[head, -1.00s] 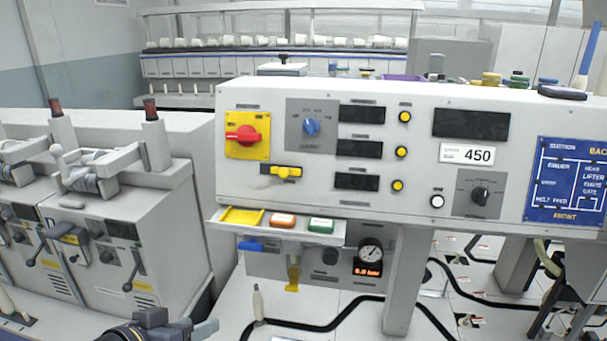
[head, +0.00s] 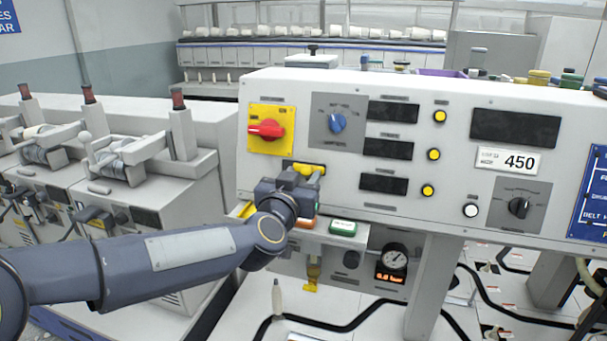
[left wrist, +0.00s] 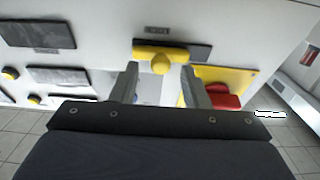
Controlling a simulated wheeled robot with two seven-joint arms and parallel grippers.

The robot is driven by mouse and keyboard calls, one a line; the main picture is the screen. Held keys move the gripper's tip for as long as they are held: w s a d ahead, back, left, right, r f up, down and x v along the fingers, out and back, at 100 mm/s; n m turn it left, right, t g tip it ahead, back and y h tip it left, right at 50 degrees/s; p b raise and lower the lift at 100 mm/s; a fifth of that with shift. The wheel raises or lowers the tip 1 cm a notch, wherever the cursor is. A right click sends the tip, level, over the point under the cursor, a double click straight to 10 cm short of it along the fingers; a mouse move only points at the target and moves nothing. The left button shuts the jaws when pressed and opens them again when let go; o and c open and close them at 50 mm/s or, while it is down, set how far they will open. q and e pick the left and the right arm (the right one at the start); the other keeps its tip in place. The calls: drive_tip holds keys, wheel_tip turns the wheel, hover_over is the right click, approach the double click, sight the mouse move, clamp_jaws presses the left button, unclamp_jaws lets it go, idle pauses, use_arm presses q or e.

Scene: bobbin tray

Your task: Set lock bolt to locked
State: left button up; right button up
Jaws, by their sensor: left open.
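The lock bolt is a yellow sliding bar with a round knob on a dark plate. In the head view the yellow bolt (head: 303,168) is partly hidden behind my left gripper (head: 304,176). In the left wrist view the bolt's knob (left wrist: 160,64) lies between and just beyond the fingertips of the left gripper (left wrist: 160,84). The gripper is open, with one finger on each side of the knob, and nothing is held. I cannot tell whether a finger touches the bolt. My right gripper is not in view.
A red rotary switch on a yellow plate (head: 269,129) and a blue knob (head: 337,123) are above the bolt. A pressure gauge (head: 394,258) hangs lower.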

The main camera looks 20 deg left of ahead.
use_arm(q)
drive_tip(key=shift+w, duration=0.6)
drive_tip(key=shift+c, duration=0.2)
clamp_jaws()
drive_tip(key=shift+a, duration=0.1)
